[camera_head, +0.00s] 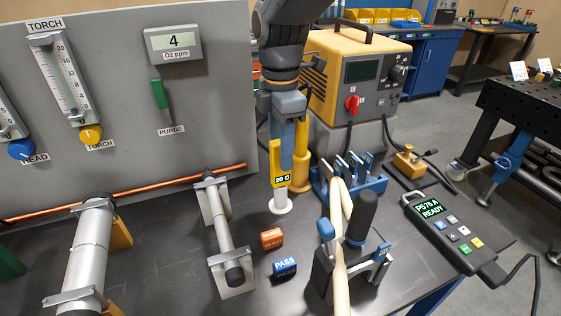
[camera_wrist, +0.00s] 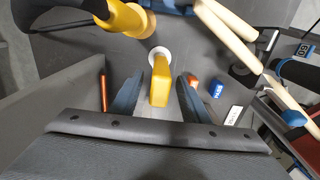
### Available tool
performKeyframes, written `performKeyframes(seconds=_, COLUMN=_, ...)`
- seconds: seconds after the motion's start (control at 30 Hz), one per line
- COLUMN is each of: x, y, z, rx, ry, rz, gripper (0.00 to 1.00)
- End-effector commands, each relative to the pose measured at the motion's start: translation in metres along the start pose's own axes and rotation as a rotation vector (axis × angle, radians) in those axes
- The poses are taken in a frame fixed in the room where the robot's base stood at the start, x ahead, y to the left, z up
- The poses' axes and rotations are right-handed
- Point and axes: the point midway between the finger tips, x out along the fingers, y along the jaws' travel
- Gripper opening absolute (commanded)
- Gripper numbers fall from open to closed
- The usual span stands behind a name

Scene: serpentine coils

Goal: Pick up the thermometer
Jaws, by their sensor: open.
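The thermometer (camera_head: 280,178) is a yellow upright device with a small dark display reading about 20 C. It stands on a round white base (camera_head: 280,203) on the dark bench. In the wrist view the yellow thermometer (camera_wrist: 159,84) lies between the two blue-grey fingers of my gripper (camera_wrist: 156,90), with a gap showing on the right side. My gripper (camera_head: 287,150) comes down from above and is open around the thermometer's upper part. The head view hides part of the thermometer's top behind the fingers.
An orange block (camera_head: 271,239) and a blue PASS block (camera_head: 285,270) sit just in front. A blue rack (camera_head: 349,183) and a yellow post (camera_head: 301,174) stand close to the right. A grey panel (camera_head: 120,90) rises at left, with a copper tube (camera_head: 120,192) along it.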

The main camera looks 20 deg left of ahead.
Motion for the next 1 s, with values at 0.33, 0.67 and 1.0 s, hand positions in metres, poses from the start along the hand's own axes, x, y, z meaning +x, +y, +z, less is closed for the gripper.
performKeyframes(seconds=0.33, x=0.03, y=0.0, z=0.0, rx=0.0, ry=0.0, rz=0.0, gripper=0.42)
performKeyframes(seconds=0.67, x=0.03, y=0.0, z=0.0, rx=0.0, ry=0.0, rz=0.0, gripper=0.14)
performKeyframes(seconds=1.0, x=0.029, y=0.0, z=0.0, rx=0.0, ry=0.0, rz=0.001, gripper=0.0)
